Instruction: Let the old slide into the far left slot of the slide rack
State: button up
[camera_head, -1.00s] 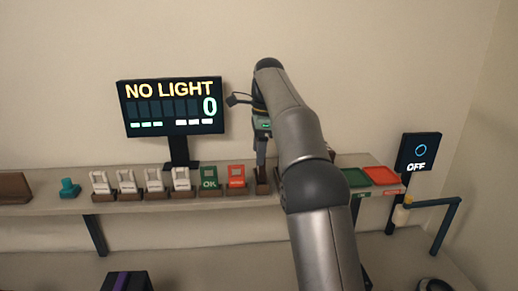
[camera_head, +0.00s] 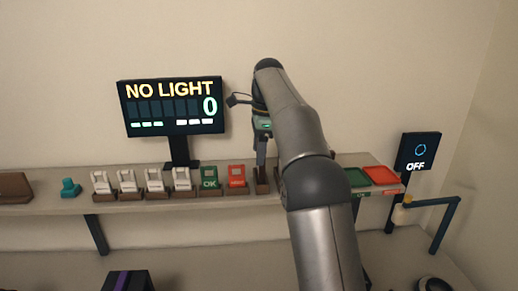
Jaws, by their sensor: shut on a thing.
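My gripper (camera_head: 261,176) points straight down over the shelf, just right of the red card stand. Its fingers are narrow and look closed together. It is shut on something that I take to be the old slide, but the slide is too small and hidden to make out. A small brown wooden block (camera_head: 262,188) stands directly under the fingertips. I cannot tell whether the held thing touches it. My arm covers the shelf just to the right, so I cannot make out the slide rack or its far left slot with certainty.
Several white slide-like pieces (camera_head: 127,180) stand in brown holders left of the green OK card (camera_head: 209,177) and red card (camera_head: 237,175). A "NO LIGHT" display (camera_head: 172,107) rises behind. Green (camera_head: 357,178) and red (camera_head: 381,175) trays lie right, near an "OFF" screen (camera_head: 418,152).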

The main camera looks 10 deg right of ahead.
jog(key=shift+f+b, duration=0.65)
jog(key=shift+f, duration=0.75)
dwell(0.5)
jog(key=o, duration=1.1)
jog(key=shift+c, duration=0.2)
